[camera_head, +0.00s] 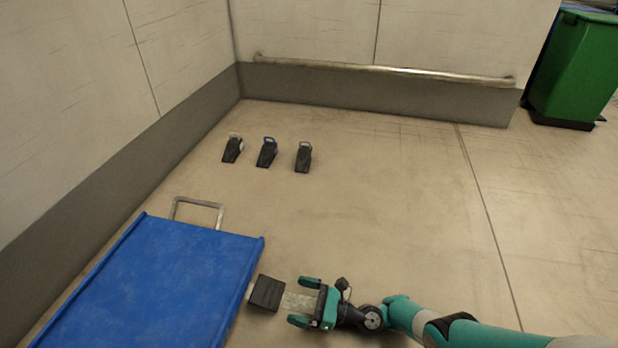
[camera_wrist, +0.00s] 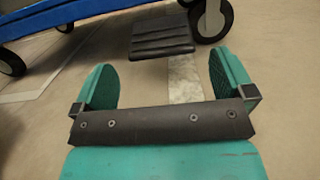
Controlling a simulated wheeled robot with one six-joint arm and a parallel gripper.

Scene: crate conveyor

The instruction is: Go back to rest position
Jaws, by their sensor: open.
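My gripper (camera_head: 304,300) is low over the floor at the bottom middle of the head view, with its two teal fingers spread apart and nothing between them. In the wrist view, the open gripper (camera_wrist: 166,82) faces a black ribbed block (camera_wrist: 163,36), which lies just beyond the fingertips. The same black block (camera_head: 267,293) shows in the head view, left of the fingers and against the right side of a blue platform cart (camera_head: 150,280). A wheel of the cart (camera_wrist: 211,22) is right beside the block in the wrist view. A pale strip lies between block and gripper.
Three black wedge-like pieces with handles (camera_head: 267,153) stand in a row on the floor near the back wall. A metal rail (camera_head: 380,70) runs along that wall. A green bin (camera_head: 572,70) stands at the back right.

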